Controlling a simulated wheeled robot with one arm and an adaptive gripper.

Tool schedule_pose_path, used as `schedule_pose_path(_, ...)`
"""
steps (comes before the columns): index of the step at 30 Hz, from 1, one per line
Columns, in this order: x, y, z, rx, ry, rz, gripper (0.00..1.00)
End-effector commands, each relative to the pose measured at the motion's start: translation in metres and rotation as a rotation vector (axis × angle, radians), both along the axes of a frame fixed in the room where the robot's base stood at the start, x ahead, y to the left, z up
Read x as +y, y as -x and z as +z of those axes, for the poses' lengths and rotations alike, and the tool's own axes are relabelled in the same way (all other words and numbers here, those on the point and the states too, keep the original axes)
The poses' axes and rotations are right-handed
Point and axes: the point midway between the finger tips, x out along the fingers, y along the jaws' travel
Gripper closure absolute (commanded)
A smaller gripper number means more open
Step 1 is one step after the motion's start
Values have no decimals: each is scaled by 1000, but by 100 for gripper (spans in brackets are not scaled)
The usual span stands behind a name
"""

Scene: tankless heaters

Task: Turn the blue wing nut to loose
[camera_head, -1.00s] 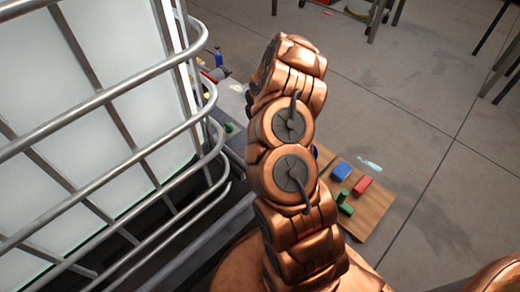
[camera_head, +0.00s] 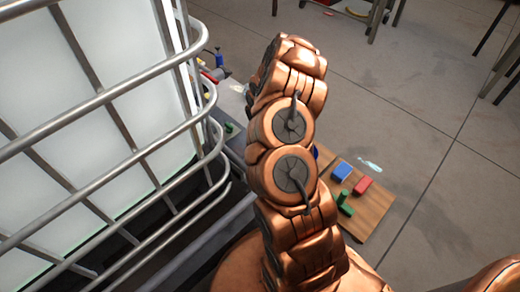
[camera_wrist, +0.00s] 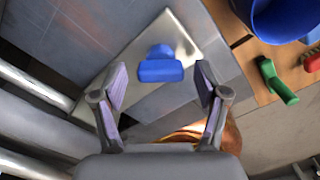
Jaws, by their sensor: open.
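The blue wing nut (camera_wrist: 160,66) shows in the wrist view, on a pale metal plate (camera_wrist: 180,40). It has a wide flat wing facing the camera. My gripper (camera_wrist: 160,80) is open, with one finger on each side of the wing nut in the picture. A gap shows between each finger and the nut, and nothing is held. I cannot tell how far the fingertips are above it. In the head view my copper arm fills the middle, and neither the wing nut nor my gripper can be made out there.
A white tank in a metal cage (camera_head: 95,105) stands close on the left. A large blue round object (camera_wrist: 285,18) is at the wrist view's upper right.

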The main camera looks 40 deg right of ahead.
Motion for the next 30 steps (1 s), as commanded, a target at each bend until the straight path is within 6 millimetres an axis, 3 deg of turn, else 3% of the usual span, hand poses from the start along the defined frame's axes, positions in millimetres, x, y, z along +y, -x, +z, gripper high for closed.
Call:
schedule_pose_path(11,0,0,10,0,0,0,27)
schedule_pose_path(30,0,-1,98,-4,1,1,27)
